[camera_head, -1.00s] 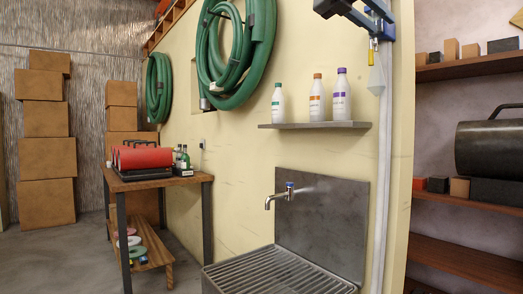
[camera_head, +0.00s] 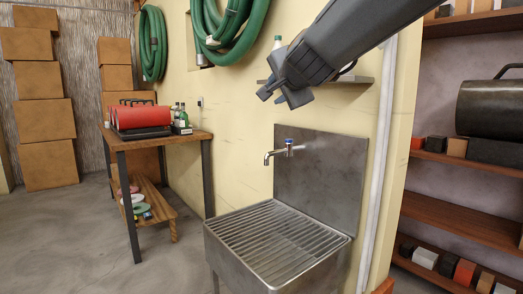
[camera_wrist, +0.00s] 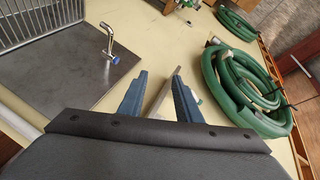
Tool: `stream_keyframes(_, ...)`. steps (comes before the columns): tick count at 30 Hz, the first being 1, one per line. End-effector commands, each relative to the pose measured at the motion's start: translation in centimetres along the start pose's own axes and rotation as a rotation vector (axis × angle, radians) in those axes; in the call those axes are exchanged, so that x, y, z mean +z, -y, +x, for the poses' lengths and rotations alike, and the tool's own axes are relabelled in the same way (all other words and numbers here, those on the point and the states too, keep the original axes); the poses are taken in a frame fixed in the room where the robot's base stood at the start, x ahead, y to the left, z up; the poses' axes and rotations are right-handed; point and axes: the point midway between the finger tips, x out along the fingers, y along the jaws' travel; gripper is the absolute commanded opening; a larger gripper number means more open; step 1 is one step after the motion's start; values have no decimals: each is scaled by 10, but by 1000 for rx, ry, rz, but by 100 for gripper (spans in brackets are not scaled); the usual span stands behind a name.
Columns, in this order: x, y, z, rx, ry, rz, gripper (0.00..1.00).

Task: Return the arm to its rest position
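My arm reaches in from the top right of the head view. My gripper (camera_head: 271,97) is in front of the wall shelf (camera_head: 361,79) and above the sink, pointing down and left. In the wrist view its two blue-grey fingers (camera_wrist: 158,77) stand apart with nothing held between them. The shelf edge shows behind the gap. Most of the shelf and its bottles are hidden behind my arm; one green cap (camera_head: 277,38) shows above the gripper.
A metal sink (camera_head: 270,235) with a tap (camera_head: 283,149) is below. Green hoses (camera_head: 228,45) hang on the wall. A wooden table (camera_head: 150,142) bears a red machine (camera_head: 141,115). Boxes (camera_head: 42,115) are stacked at left; shelving (camera_head: 465,220) is at right. Floor at left is clear.

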Motion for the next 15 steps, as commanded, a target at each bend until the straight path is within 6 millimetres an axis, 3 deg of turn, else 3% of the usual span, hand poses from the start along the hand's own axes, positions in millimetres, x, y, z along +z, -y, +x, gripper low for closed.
stream_keyframes(1, 22, -29, -5, 53, 69, -73, 31)
stream_keyframes(3, 50, -67, -14, 122, 167, -169, 31)
stream_keyframes(8, 104, -157, -50, 271, 394, -382, 31)
stream_keyframes(15, 157, -286, -138, 488, 744, -657, 31)
